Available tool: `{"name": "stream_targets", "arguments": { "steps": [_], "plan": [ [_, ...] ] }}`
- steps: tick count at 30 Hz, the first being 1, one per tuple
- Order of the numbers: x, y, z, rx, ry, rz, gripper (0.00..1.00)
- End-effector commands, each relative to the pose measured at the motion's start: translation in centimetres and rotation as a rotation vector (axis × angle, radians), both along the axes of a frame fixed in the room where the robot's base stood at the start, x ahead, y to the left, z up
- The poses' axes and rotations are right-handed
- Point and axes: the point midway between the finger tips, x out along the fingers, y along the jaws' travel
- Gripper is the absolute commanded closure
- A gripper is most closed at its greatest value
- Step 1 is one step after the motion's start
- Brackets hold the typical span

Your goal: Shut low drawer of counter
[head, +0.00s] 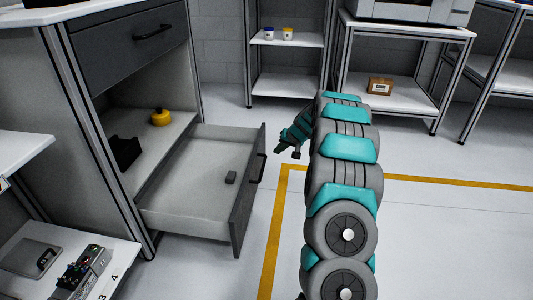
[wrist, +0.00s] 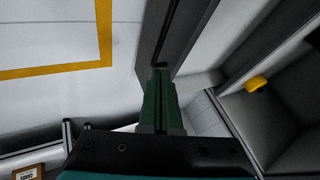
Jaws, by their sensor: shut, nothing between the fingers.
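The counter (head: 110,120) stands at the left in the head view. The drawer's dark front (head: 247,195) has a black bar handle (head: 262,167). My gripper (head: 279,148) is just right of the drawer front, near the handle's height. In the wrist view my gripper (wrist: 160,75) is shut and empty, its green fingers pointing toward the dark drawer front (wrist: 172,35). I cannot tell whether the fingertips touch it.
An open shelf above the drawer holds a yellow round object (head: 161,117) and a black item (head: 125,152). A closed upper drawer (head: 130,45) is above. A side table (head: 60,270) stands at front left. Floor right of the drawer, with yellow tape (head: 273,225), is clear.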

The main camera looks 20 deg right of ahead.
Motion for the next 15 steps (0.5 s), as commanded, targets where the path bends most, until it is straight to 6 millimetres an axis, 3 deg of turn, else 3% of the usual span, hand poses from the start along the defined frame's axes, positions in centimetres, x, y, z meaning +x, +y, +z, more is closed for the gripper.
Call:
{"name": "stream_targets", "arguments": {
  "steps": [15],
  "plan": [
    [4.9,1.7,-7.1,0.002,0.004,0.005,1.00]
  ]
}}
